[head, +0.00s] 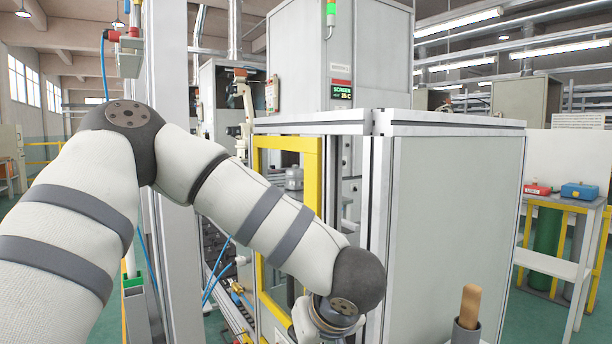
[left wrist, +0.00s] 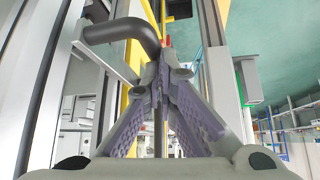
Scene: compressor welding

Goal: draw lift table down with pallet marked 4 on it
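My left arm crosses the head view, and its wrist (head: 338,312) reaches down at the bottom middle, in front of the grey cabinet; the fingers are below the picture edge. In the left wrist view my left gripper (left wrist: 162,72) has its two purple-padded fingers brought together at the tips. A thick black bent handle (left wrist: 122,32) comes in from the left and turns down to the fingertips, which appear shut on it. The fingers hide part of it. I cannot make out a lift table or a pallet marked 4. My right gripper is not in view.
A grey cabinet (head: 455,225) stands at centre right, with a yellow-framed opening (head: 316,185) on its left. A holder with a wooden handle (head: 469,305) is at the lower right. A side table (head: 560,266) with a red box (head: 537,189) and blue box (head: 580,191) stands beyond.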

